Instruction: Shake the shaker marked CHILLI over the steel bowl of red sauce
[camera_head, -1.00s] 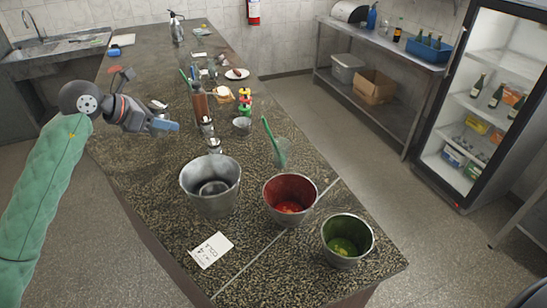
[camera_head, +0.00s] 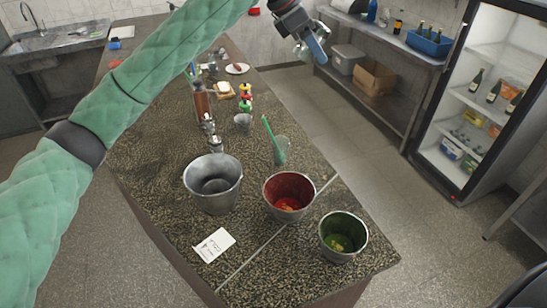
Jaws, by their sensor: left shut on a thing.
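My left gripper (camera_head: 316,50) is at the top of the head view, high over the floor to the right of the counter. Its blue fingers are shut on a small silvery thing (camera_head: 301,52), mostly hidden by them; I cannot read any marking on it. The steel bowl of red sauce (camera_head: 272,201) stands upright on the counter, well below and nearer than the gripper. Two silvery shaker-like containers stand in a row on the counter, one (camera_head: 208,125) behind the other (camera_head: 215,146); their labels are unreadable. My right gripper is not in view.
A larger steel bucket (camera_head: 195,188) stands left of the red bowl and a green-lined one (camera_head: 325,236) to its right. A clear cup (camera_head: 281,152) with a green utensil stands behind. A white card (camera_head: 214,244) lies in front. A pepper mill (camera_head: 200,102) stands farther back.

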